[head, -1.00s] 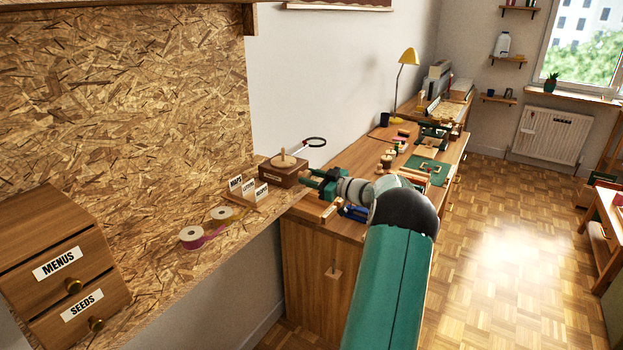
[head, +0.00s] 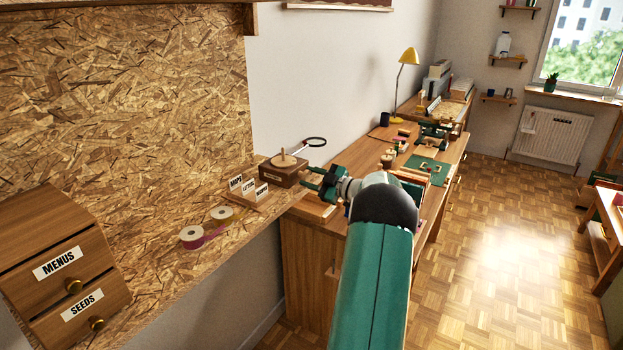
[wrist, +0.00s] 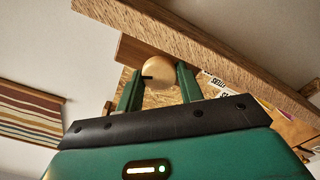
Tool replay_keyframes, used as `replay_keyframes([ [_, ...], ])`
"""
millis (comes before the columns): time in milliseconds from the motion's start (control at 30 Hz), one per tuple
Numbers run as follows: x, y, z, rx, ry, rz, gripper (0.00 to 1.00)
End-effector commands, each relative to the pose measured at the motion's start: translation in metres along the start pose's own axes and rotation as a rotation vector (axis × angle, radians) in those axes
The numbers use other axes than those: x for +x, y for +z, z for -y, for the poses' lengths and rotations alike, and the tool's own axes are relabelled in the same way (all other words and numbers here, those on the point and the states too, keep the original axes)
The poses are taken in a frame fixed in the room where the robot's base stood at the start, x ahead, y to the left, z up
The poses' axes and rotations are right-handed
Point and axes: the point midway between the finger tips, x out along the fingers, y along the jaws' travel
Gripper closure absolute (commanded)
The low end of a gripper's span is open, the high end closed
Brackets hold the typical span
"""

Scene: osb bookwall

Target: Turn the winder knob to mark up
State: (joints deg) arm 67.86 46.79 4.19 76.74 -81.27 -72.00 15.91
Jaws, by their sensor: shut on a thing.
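The winder is a dark wooden box (head: 285,176) with a pale disc and peg on top, at the end of the chipboard shelf in the head view. Its round pale wooden knob (wrist: 158,72) shows in the wrist view, with a short black mark on its left part, pointing left in that picture. My gripper (wrist: 157,85) has its two green fingers on either side of the knob and is shut on it.
A card holder (head: 256,199) with labelled cards and two tape rolls (head: 221,214) stand on the shelf left of the box. A magnifier (head: 316,142) is just behind it. The workbench (head: 304,240) lies under my arm.

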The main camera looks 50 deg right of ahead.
Motion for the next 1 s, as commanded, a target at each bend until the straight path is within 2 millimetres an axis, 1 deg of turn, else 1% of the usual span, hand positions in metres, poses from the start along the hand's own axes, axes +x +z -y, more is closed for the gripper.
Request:
replay_keyframes([
  [300,-0.0006,0.0000,0.0001,-0.001,-0.001,0.000,0.86],
  [333,-0.0006,0.0000,0.0001,-0.001,-0.001,0.000,0.59],
  [400,-0.0006,0.0000,0.0000,-0.001,-0.001,0.000,0.45],
  [433,-0.0006,0.0000,0.0000,-0.001,-0.001,0.000,0.41],
  [767,-0.0002,0.0007,0.0007,0.020,-0.001,0.001,0.41],
  [867,-0.0005,0.0009,0.0004,0.071,0.000,0.001,0.41],
  [1000,-0.0011,0.0007,-0.0004,0.199,0.001,0.000,0.41],
])
